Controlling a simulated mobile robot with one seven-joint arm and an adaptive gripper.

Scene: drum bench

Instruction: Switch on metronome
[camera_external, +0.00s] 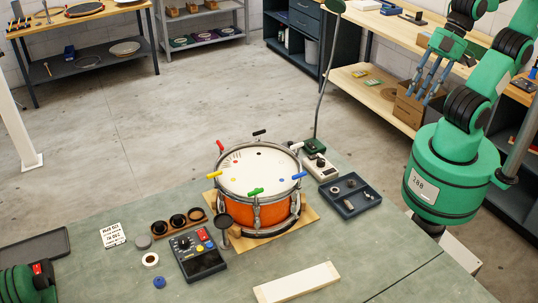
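A black box with a dial, a red display or button and coloured buttons (199,257) lies on the green bench, front left of the drum. It looks like the metronome, but I cannot read its switch state. My gripper (424,88) is at the upper right, high and far from this box. A white card with print (113,235) lies left of the box.
An orange snare drum (270,211) with coloured pegs stands on a wooden board. A beige box (320,167) and a dark parts tray (349,195) are to its right. A pale wooden bar (297,283) lies in front. Small rings and a blue piece (159,282) surround the black box.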

